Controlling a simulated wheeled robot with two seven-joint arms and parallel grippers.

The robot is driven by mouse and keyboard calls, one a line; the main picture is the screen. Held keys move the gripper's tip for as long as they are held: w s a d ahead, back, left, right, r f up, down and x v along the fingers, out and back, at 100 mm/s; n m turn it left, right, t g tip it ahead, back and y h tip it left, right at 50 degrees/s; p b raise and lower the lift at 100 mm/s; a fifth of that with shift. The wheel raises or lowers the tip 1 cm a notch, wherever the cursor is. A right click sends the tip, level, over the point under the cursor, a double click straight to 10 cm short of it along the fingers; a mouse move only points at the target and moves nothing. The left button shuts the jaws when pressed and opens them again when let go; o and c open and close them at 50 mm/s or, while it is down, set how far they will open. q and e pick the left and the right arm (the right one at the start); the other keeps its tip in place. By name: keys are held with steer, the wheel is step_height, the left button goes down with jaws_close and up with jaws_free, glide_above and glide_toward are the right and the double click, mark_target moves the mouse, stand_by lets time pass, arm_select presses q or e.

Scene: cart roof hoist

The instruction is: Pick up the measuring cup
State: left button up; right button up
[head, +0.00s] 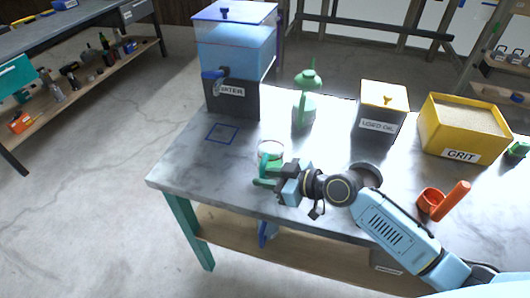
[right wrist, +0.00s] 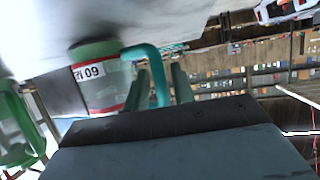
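The measuring cup (head: 271,149) is a small clear cup with a teal handle, upright on the grey table near its front edge. In the right wrist view the cup (right wrist: 101,82) shows a white and red label reading 09. My right gripper (head: 262,173) is at the cup's handle side. In the right wrist view its two dark green fingers (right wrist: 161,82) stand on either side of the teal handle. I cannot tell whether both fingers press on it. My left gripper is not in view.
A water dispenser (head: 232,97) stands behind left, beside a blue square outline (head: 222,133). A green can (head: 305,107), a used oil box (head: 379,122), a yellow grit bin (head: 459,148) and an orange scoop (head: 432,201) are also on the table (head: 180,165). The front left is clear.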

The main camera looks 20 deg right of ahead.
steer(key=shift+x, duration=0.85)
jaws_close()
